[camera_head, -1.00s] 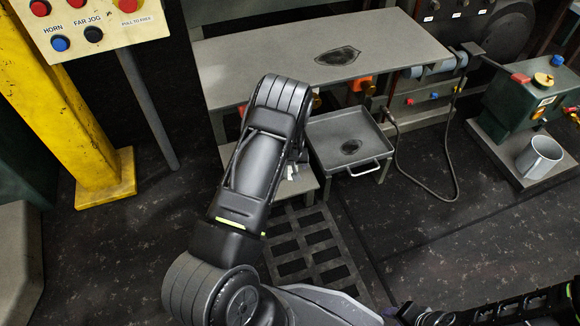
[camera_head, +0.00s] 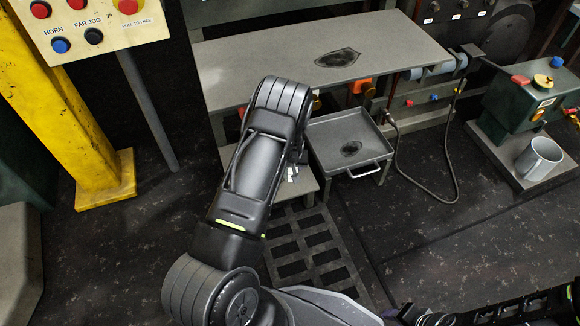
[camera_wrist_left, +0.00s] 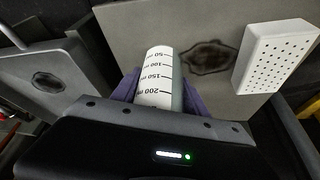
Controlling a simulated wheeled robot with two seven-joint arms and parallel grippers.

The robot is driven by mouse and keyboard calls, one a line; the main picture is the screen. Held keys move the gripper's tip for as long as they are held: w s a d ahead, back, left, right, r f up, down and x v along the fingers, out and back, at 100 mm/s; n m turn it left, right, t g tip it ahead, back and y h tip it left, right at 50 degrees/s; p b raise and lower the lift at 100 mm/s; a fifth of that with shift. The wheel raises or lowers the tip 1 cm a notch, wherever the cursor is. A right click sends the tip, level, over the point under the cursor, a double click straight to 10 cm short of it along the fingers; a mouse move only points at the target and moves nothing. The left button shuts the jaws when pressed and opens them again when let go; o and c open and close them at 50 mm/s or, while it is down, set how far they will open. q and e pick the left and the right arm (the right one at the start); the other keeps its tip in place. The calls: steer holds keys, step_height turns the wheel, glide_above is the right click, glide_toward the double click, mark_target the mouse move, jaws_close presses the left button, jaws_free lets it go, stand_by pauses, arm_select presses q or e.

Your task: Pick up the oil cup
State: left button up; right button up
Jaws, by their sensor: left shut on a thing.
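A white cup with black millilitre marks (camera_wrist_left: 157,78), which I take to be the oil cup, shows in the left wrist view. My left gripper (camera_wrist_left: 155,88) is shut on it, with a purple finger on either side. The cup's lower end is hidden behind the gripper body. In the head view my left gripper (camera_head: 291,173) is mostly hidden behind my own forearm, and I cannot make out the cup there. My right gripper is not in view; only part of my right arm shows at the lower right.
A grey tray (camera_head: 336,128) with a dark stain stands right of my left gripper. A stained grey table (camera_head: 260,60) lies behind. A grey mug (camera_head: 540,158) stands by a green machine at right. A white perforated box (camera_wrist_left: 277,55) is near the cup. A yellow post (camera_head: 75,130) stands left.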

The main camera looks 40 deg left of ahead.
arm_select(q)
steer(key=c, duration=0.5)
steer(key=shift+o, duration=0.2)
steer(key=shift+r, duration=0.1)
steer(key=shift+r+p, duration=0.35)
steer(key=shift+r, duration=0.15)
step_height(320, 180, up, 3)
steer(key=shift+p, duration=0.75)
steer(key=s+d+p, duration=0.4)
steer(key=s+d, duration=0.6)
steer(key=s, duration=0.4)
steer(key=shift+s+d+f, duration=0.25)
steer(key=shift+s+f, duration=0.1)
